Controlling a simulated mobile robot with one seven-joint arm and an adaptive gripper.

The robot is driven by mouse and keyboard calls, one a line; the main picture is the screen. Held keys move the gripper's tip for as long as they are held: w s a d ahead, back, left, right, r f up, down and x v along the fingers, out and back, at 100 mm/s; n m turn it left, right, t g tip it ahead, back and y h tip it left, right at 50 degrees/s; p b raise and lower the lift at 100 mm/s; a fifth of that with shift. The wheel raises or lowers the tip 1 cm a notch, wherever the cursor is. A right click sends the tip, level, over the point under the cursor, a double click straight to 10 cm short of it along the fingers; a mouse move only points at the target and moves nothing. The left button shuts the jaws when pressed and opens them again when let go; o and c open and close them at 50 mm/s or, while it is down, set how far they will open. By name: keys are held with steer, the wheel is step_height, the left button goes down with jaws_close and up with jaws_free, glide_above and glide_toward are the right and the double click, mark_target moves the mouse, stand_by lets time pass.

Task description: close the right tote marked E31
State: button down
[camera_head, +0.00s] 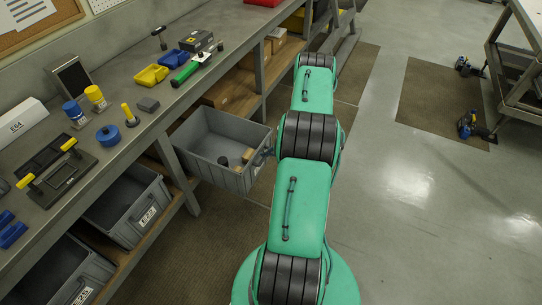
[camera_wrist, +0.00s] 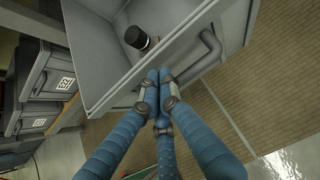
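A grey tote (camera_head: 208,172) is pulled out from the shelf under the workbench, at the right end of the row of totes. It holds a dark round piece and a tan block. Its label is too small to read. In the wrist view, the tote's grey wall (camera_wrist: 118,92) and curved handle (camera_wrist: 207,50) are close to my gripper (camera_wrist: 160,74). The blue fingers come together at the tips, by the wall and left of the handle. I cannot tell whether they touch it. In the head view, my gripper (camera_head: 265,154) is small and partly hidden by my arm.
Two more grey totes (camera_head: 133,215) (camera_head: 62,275) sit under the bench at lower left. The workbench (camera_head: 120,75) carries tools, coloured bins and cups. Brown boxes (camera_head: 232,92) stand on the shelf beyond.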

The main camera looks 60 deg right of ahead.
steer(key=shift+w, duration=0.7)
steer(key=w+b, duration=0.8)
steer(key=w, duration=3.1)
steer(key=shift+r, duration=0.1)
steer(key=shift+s, duration=0.1)
steer(key=s+f+p+v, duration=0.2)
steer(key=v, duration=1.1)
